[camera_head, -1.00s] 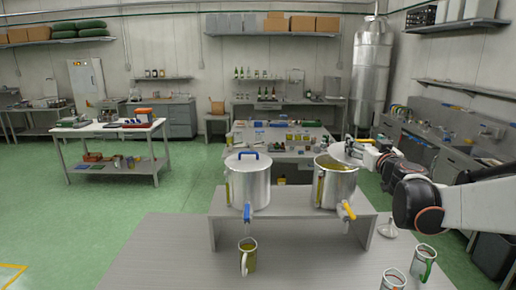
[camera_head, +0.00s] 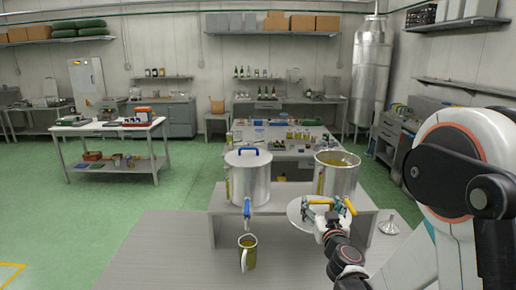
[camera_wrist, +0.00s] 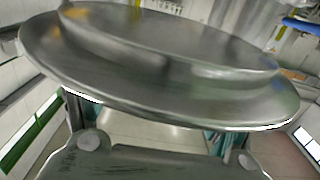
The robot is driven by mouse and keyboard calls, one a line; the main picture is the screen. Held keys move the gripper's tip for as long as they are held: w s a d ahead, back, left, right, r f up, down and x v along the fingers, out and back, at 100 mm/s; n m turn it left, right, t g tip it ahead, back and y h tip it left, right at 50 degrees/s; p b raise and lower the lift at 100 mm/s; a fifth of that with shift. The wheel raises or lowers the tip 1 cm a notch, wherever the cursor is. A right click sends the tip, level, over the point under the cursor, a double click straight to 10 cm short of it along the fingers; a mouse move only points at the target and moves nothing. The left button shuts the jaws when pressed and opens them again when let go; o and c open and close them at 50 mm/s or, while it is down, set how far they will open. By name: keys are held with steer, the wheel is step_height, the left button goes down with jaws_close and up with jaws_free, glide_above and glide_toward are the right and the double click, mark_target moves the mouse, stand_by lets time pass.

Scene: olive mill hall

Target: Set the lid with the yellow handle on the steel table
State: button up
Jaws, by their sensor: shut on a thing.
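The round steel lid (camera_head: 297,222) is held up in front of the raised stand, over the front steel table (camera_head: 180,255). My gripper (camera_head: 325,207) is shut on its yellow handle (camera_head: 319,201), partly hidden by the fingers. In the wrist view the lid (camera_wrist: 170,95) fills the upper part, close up and tilted in the picture. A gap between lid and table cannot be measured. The right pot (camera_head: 337,178) stands open on the stand with yellowish liquid inside. Its yellow tap (camera_head: 351,207) shows just beside my gripper.
The left pot (camera_head: 248,182) has a lid with a blue handle (camera_head: 249,152) and a blue tap. A metal funnel (camera_head: 389,222) is at the right. The table's left front is clear. My arm hides the right front.

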step_height(320, 180, down, 14)
steer(key=b, duration=1.3)
stand_by(0.3)
